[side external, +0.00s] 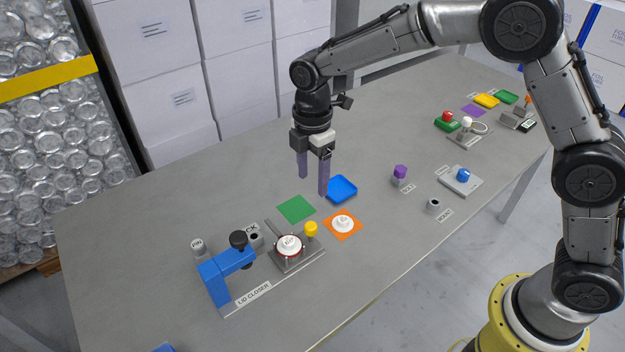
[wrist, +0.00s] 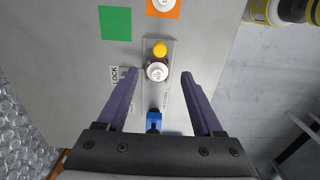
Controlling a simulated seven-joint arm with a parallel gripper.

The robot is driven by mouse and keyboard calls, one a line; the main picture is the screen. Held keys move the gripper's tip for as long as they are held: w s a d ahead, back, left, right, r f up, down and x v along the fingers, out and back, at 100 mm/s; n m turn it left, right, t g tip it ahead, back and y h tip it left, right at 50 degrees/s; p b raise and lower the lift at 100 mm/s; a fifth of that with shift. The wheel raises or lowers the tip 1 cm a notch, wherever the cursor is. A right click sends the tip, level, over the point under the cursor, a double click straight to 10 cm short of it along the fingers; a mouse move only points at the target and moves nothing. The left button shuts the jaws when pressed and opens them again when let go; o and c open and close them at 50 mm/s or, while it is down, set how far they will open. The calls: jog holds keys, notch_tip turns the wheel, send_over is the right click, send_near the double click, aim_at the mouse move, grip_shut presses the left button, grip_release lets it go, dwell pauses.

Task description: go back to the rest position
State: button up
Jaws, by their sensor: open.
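My gripper (side external: 313,182) is open and empty, held above the table behind the lid closer, near the green square and the blue tray. In the wrist view its two purple fingers (wrist: 161,82) are spread wide, with the lid closer far below between them. The lid closer has a blue press arm (side external: 226,270) with a black knob (side external: 239,240). A white-lidded cup (side external: 289,246) sits in its red-ringed seat, beside a yellow knob (side external: 311,229). Another white lid (side external: 343,223) lies on the orange square (side external: 330,231).
A green square (side external: 296,209) and a blue tray (side external: 341,188) lie near the gripper. A purple-topped peg (side external: 400,174), a blue-knobbed block (side external: 462,178) and a grey holder (side external: 433,206) stand to the right. Coloured squares and devices fill the far right.

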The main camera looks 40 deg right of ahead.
jog(key=s+d+r+m+t, duration=0.2)
jog(key=s+d+r, duration=0.3)
jog(key=r, duration=0.4)
jog(key=s+d+r+m+t, duration=0.25)
jog(key=s+d+r, duration=0.35)
jog(key=r, duration=0.3)
jog(key=s+d+f+m, duration=0.2)
jog(key=s+m, duration=0.4)
jog(key=s, duration=0.2)
jog(key=s+d+f+m+t, duration=0.1)
jog(key=s+d+f+m, duration=0.1)
jog(key=s+m, duration=0.5)
jog(key=s+f, duration=0.1)
jog(key=s, duration=0.1)
jog(key=shift+s+d+f, duration=0.15)
jog(key=shift+s+f, duration=0.15)
